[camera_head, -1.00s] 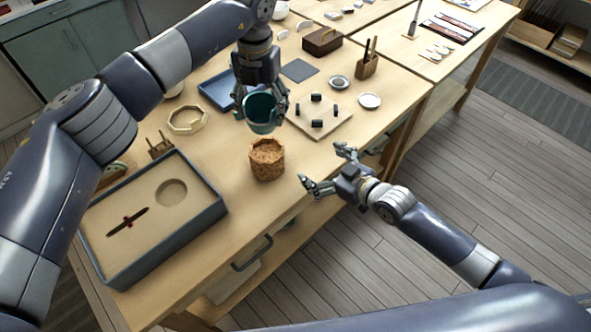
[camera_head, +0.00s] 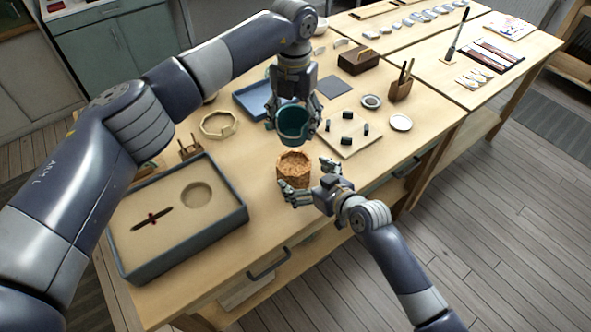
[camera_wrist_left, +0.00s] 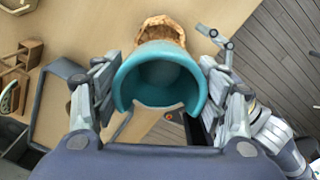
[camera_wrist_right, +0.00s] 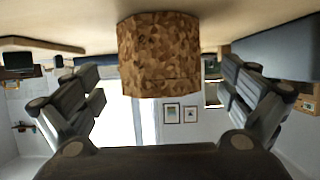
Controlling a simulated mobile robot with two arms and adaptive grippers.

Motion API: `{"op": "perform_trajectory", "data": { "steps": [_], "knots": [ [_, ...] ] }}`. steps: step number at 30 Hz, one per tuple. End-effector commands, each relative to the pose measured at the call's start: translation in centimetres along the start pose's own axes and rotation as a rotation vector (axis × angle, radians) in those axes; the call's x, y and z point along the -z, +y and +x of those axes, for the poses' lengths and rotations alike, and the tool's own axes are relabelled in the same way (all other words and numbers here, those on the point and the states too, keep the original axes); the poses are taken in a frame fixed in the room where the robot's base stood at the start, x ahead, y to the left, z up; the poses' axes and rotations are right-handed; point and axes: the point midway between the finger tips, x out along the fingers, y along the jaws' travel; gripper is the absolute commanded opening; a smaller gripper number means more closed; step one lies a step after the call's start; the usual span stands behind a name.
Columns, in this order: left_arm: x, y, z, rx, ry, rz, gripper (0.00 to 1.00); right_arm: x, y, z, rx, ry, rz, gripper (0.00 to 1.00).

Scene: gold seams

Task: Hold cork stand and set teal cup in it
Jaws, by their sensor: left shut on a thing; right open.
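The teal cup (camera_head: 293,124) is between the fingers of my left gripper (camera_head: 293,128), which is shut on it. The cup is held above the table, just behind the cork stand. In the left wrist view the teal cup (camera_wrist_left: 160,80) has a gap in its rim, and the cork stand (camera_wrist_left: 161,30) shows beyond it. The cork stand (camera_head: 293,168) stands upright on the table with a hollow top. My right gripper (camera_head: 312,182) is open, with its fingers around the stand's near right side. In the right wrist view the cork stand (camera_wrist_right: 158,55) is between the spread fingers, with gaps on both sides.
A blue-rimmed tray (camera_head: 240,218) with a round recess lies left of the stand. A pale board with dark pegs (camera_head: 345,150) lies right of the cup. A wooden octagonal ring (camera_head: 218,125) and a blue tray (camera_head: 243,97) lie behind. The table's front edge is close to the stand.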

Motion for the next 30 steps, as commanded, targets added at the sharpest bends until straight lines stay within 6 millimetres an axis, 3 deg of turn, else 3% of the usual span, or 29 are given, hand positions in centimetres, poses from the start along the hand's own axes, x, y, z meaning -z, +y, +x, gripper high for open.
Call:
{"op": "perform_trajectory", "data": {
  "steps": [3, 9, 23, 27, 30],
  "knots": [
    [0.0, 0.0, -0.1, 0.0, -0.001, 0.0, 0.46, 0.0, 0.0, 2.0, 0.001, -0.001, 0.0, 0.99],
    [0.0, 0.0, -0.1, 0.0, -0.001, 0.0, 0.46, 0.0, 0.0, 4.2, 0.0, 0.0, 0.0, 0.99],
    [0.0, 0.0, -0.1, 0.0, -0.001, 0.0, 0.46, 0.0, 0.0, 5.0, 0.0, -0.001, -0.002, 0.99],
    [0.0, 0.0, -0.1, 0.0, -0.001, 0.0, 0.46, 0.0, 0.0, 5.0, 0.0, -0.001, -0.001, 0.67],
    [0.0, 0.0, -0.1, 0.0, -0.001, 0.0, 0.46, -0.1, 0.0, 5.0, 0.0, -0.001, -0.001, 0.5]
  ]
}}
